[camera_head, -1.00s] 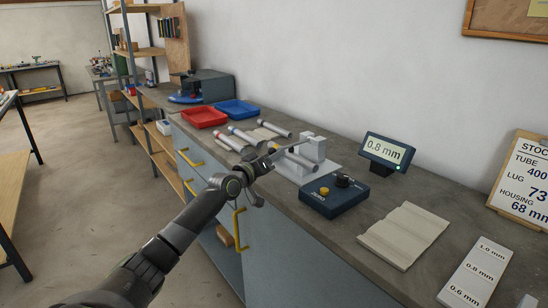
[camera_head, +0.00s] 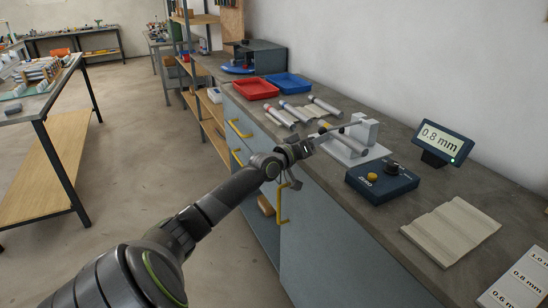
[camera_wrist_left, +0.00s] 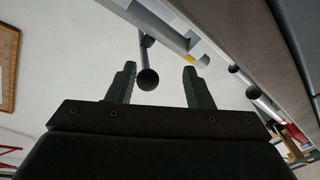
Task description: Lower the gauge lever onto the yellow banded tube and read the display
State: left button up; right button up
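The gauge (camera_head: 366,130) is a pale grey upright block on a white base. Its thin lever (camera_head: 340,127) reaches left toward my left gripper (camera_head: 312,143). In the left wrist view, the lever's dark ball knob (camera_wrist_left: 148,80) shows between the two spread fingers of the gripper (camera_wrist_left: 159,70), which are not closed on it. A grey tube with a yellow patch (camera_wrist_left: 190,58) lies beyond the fingers; it also shows at the gauge under the lever (camera_head: 346,146). I cannot tell whether the lever touches it. The display (camera_head: 440,142) reads 0.8 mm. My right gripper is out of view.
A dark blue box (camera_head: 382,182) with a yellow button and black knob stands right of the gauge. Several tubes lie left of it, before red (camera_head: 255,88) and blue (camera_head: 289,83) trays. An empty grooved pale block (camera_head: 450,230) and a thickness card (camera_head: 520,280) lie farther right.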

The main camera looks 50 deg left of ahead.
pick_arm(q)
jog(key=shift+s+a+r+p, duration=0.15)
jog(key=shift+s+p, duration=0.25)
jog(key=shift+s, duration=0.4)
jog(key=shift+s+a+p, duration=0.1)
jog(key=shift+s+p, duration=0.55)
jog(key=shift+s, duration=0.2)
jog(key=s+f+p, duration=0.1)
jog(key=s+p, duration=0.5)
jog(key=s, duration=0.8)
jog(key=shift+a, duration=0.25)
jog(key=shift+f, duration=0.1)
jog(key=shift+p, duration=0.35)
jog(key=s+p, duration=0.1)
jog(key=s, duration=1.6)
jog(key=shift+s+a+f, duration=0.15)
jog(key=shift+a+f, duration=0.2)
jog(key=shift+a, duration=0.05)
